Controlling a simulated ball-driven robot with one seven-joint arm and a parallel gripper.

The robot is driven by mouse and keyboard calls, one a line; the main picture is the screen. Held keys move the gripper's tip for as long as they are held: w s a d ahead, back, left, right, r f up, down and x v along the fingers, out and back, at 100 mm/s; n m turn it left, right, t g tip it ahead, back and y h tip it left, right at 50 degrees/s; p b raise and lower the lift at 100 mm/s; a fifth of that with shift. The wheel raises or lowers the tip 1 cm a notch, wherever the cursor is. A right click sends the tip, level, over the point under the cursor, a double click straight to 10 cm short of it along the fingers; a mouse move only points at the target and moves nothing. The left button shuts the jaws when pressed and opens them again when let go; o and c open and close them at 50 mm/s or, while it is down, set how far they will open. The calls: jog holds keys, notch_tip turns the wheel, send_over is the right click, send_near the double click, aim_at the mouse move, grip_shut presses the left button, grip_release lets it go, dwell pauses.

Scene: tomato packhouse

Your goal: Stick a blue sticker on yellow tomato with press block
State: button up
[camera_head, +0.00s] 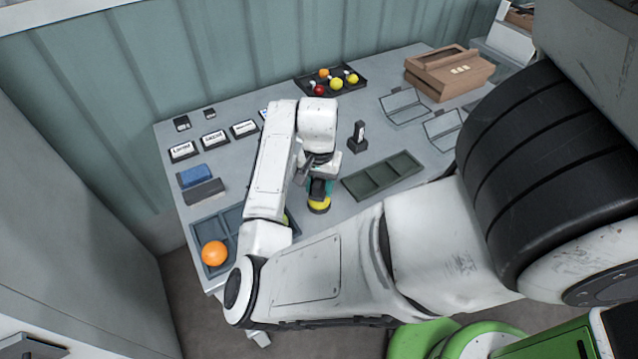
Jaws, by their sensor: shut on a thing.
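A yellow tomato (319,206) sits on the table in front of the middle, just below my gripper (319,178). My gripper points down and is shut on a small dark block with a teal side (320,189), which looks like the press block. The block is right over the top of the tomato; I cannot tell whether they touch. My arm hides part of this area. No blue sticker can be made out on the tomato. A blue block (196,176) lies at the left beside a dark block (204,192).
A divided tray (205,262) at front left holds an orange tomato (214,253). An empty dark tray (383,177) and a small upright black stand (358,137) are right of my gripper. Brown boxes (447,78) stand back right.

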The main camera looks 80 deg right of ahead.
jog(key=shift+r+p, duration=2.75)
jog(key=shift+r, duration=0.55)
